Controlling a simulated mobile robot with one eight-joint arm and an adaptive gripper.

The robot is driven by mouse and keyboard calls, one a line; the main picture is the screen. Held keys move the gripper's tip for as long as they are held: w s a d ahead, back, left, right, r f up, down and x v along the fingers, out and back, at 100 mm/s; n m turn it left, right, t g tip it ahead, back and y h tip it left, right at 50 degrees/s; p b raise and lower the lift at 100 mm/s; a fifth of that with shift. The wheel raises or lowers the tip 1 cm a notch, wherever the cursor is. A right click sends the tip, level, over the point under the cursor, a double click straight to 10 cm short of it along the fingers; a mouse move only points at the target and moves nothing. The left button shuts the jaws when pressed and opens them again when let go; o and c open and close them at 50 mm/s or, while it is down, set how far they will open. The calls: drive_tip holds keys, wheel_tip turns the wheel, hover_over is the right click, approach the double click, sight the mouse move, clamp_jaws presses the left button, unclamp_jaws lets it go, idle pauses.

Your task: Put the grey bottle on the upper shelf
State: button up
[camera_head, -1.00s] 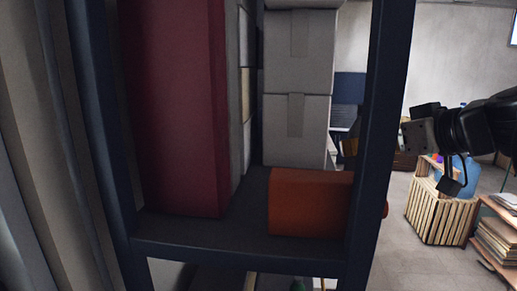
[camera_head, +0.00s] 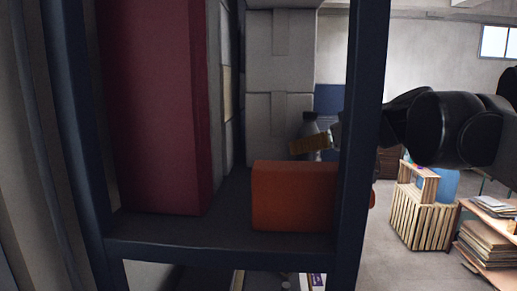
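The grey bottle (camera_head: 311,126) stands upright behind the orange box, in front of the stacked grey boxes. Its lower end is hidden by the orange box, so I cannot tell whether it touches the shelf (camera_head: 220,228). My gripper (camera_head: 312,143) reaches in from the right, behind the dark shelf post. One brownish finger lies across the bottle's near side, and the gripper appears shut on the bottle. The other finger is hidden.
An orange box (camera_head: 294,196) lies at the shelf's front right. A tall dark-red box (camera_head: 152,110) fills the left, and grey boxes (camera_head: 279,60) are stacked behind. The dark post (camera_head: 360,130) stands before my arm. A wooden crate (camera_head: 422,222) and a paper stack (camera_head: 487,243) are at right.

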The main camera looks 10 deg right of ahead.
drive_tip(key=o, duration=1.4)
drive_tip(key=shift+f, duration=0.15)
drive_tip(key=shift+r, duration=0.2)
drive_tip(key=b+v, duration=0.1)
drive_tip(key=v, duration=1.1)
drive_tip(key=shift+s+f, duration=0.1)
drive_tip(key=shift+s, duration=0.05)
